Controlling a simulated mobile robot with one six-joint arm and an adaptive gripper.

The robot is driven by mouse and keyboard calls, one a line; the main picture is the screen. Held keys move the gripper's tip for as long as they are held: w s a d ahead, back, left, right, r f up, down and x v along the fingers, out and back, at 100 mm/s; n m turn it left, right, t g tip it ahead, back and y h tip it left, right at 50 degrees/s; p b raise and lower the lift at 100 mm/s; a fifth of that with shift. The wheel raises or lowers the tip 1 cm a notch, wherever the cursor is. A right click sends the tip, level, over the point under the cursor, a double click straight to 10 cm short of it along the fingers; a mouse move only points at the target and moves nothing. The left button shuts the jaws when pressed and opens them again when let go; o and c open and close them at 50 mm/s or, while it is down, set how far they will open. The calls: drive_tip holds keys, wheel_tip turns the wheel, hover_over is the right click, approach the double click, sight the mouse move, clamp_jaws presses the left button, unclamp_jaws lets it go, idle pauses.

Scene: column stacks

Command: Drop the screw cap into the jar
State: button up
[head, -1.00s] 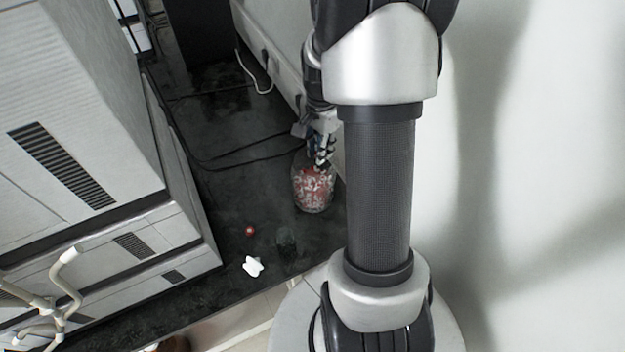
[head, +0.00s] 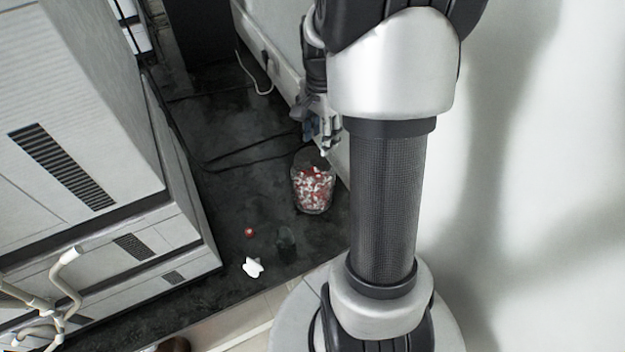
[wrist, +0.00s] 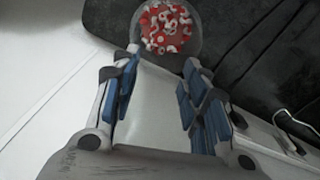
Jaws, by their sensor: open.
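The jar (head: 313,190) is clear glass and stands upright on the dark counter, filled with red and white pieces. It also shows at the top of the wrist view (wrist: 168,28), seen into its mouth. My gripper (head: 324,142) is just beyond the jar in the head view, apart from it. In the wrist view my gripper (wrist: 156,88) has its blue-padded fingers spread, with nothing between them. I cannot single out the screw cap for certain; a small red round thing (head: 249,232) lies on the counter left of the jar.
Large grey boxes (head: 90,130) fill the left. A cable (head: 245,155) crosses the dark counter (head: 225,190). A pale wall is close on the right.

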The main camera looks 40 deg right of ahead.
wheel_tip(320, 180, up, 7)
idle(0.3)
drive_tip(key=s+a+r+n+t, duration=0.1)
drive_tip(key=s+a+r+n, duration=0.25)
drive_tip(key=a, duration=0.35)
drive_tip(key=s+a+r+n+t, duration=0.1)
drive_tip(key=s+a+r+n, duration=0.1)
drive_tip(key=a+r+n, duration=0.4)
drive_tip(key=s+a+f+n+t, duration=0.2)
drive_tip(key=s+a+n, duration=0.6)
drive_tip(key=s+a, duration=0.1)
drive_tip(key=shift+a+f+t, duration=0.25)
drive_tip(key=shift+a+t, duration=0.05)
drive_tip(key=shift+a, duration=0.5)
